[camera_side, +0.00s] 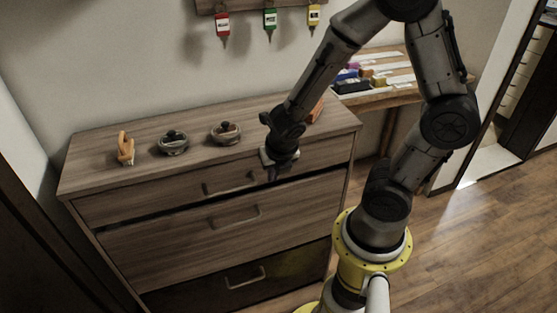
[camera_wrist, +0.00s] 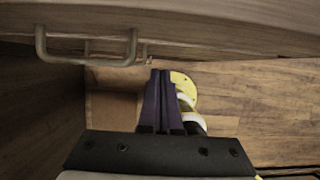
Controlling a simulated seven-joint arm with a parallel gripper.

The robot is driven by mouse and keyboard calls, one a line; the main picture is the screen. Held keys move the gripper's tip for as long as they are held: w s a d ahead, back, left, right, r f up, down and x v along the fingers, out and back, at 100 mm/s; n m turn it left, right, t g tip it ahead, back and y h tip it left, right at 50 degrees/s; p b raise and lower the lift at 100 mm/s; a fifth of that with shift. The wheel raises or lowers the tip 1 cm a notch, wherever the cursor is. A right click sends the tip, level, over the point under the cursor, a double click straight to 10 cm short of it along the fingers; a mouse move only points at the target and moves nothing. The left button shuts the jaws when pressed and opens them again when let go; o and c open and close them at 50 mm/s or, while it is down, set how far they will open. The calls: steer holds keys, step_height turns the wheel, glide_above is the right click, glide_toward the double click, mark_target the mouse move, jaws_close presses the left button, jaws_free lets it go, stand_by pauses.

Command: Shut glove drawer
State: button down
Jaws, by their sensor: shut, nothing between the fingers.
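A wooden chest of drawers (camera_side: 90,165) stands against the wall. Its top drawer (camera_side: 120,207) and middle drawer (camera_side: 140,246) have wood fronts with grey bar handles; the bottom drawer (camera_side: 205,292) looks dark. A dark gap runs above the middle drawer, which seems to stand out slightly. No label shows which is the glove drawer. My gripper (camera_side: 275,173) is at the right part of the top drawer's front; contact cannot be told. In the wrist view, its fingers (camera_wrist: 163,78) are together and empty, below a wooden front (camera_wrist: 220,30) with a handle (camera_wrist: 85,60).
An orange object (camera_side: 125,148) and two grey bowl-like vessels (camera_side: 173,143) (camera_side: 226,132) stand on the chest top. A side table (camera_side: 378,98) with small items stands right. Wooden floor (camera_side: 470,245) is clear at right.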

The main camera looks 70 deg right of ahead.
steer(key=s+a+r+m+t, duration=0.15)
steer(key=r+m, duration=0.25)
steer(key=r, duration=0.4)
steer(key=s+a+r+m+t, duration=0.1)
steer(key=s+r+m, duration=0.2)
steer(key=r+m, duration=0.35)
steer(key=s+a+r+m+y, duration=0.3)
steer(key=s+r+m, duration=0.1)
steer(key=m, duration=1.2)
steer(key=shift+s+a, duration=0.2)
steer(key=shift+s, duration=0.6)
